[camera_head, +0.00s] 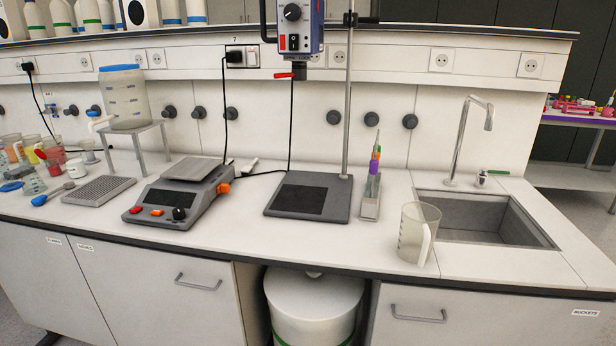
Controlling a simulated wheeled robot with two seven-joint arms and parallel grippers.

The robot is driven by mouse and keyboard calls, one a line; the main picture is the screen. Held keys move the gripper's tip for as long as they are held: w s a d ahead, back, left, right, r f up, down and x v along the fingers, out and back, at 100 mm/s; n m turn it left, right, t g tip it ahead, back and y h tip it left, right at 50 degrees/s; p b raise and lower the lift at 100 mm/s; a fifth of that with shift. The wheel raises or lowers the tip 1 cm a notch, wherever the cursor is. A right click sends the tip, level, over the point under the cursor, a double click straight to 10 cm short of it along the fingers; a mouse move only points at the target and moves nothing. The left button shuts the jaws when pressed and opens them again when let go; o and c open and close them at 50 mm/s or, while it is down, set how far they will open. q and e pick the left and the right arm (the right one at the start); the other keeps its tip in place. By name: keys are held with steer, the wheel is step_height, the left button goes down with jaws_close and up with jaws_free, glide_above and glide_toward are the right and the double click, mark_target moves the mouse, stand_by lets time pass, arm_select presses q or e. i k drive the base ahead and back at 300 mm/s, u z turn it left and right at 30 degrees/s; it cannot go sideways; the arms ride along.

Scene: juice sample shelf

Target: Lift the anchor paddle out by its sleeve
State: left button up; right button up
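A narrow grey rack (370,208) stands upright on the bench, right of the stirrer stand. Several thin shafts with coloured sleeves stand close together in it: a purple sleeve (374,167), with orange and green parts beside it. Their lower ends are hidden in the rack, so I cannot tell which one is the anchor paddle. Neither of my grippers is in view.
An overhead stirrer (294,22) hangs on a rod above its dark base plate (308,196). A hotplate stirrer (178,195) stands left. A clear jug (418,233) stands right of the rack, before the sink (483,219). The bench front is mostly clear.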

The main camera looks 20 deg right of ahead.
mark_target(375, 164)
steer(key=u, duration=0.1)
steer(key=i, duration=0.85)
steer(key=z, duration=0.3)
